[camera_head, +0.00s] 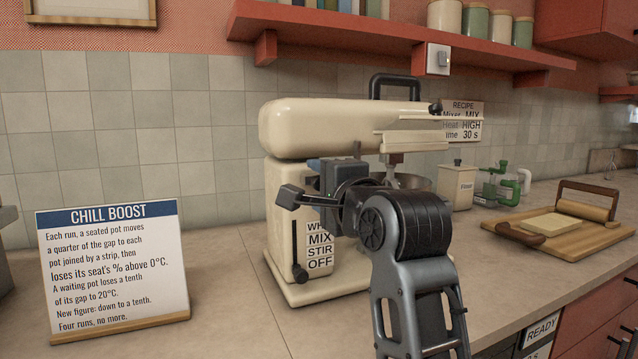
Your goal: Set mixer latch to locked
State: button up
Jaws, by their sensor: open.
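A cream stand mixer (318,128) stands on the counter, its long head roughly level over a metal bowl (412,182). A black handle (395,84) rises from the top of the head, and a small dark knob (435,107) sits at its right end. A dark lever (299,272) on the base is low, beside OFF on a WHIP/MIX/STIR/OFF label. I cannot tell which part is the latch or how it is set. My gripper (302,190) is open in front of the mixer's column, pointing left. My wrist and arm hide part of the column and bowl; contact is unclear.
A CHILL BOOST sign (115,265) stands at the left. A recipe card (462,120) is behind the mixer. A cream canister (457,187), a green device (495,182) and a wooden board (560,232) are to the right. A red shelf (400,38) runs above. Counter between sign and mixer is clear.

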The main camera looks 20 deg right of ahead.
jog(key=shift+w, duration=0.1)
jog(key=shift+c, duration=0.4)
grip_shut()
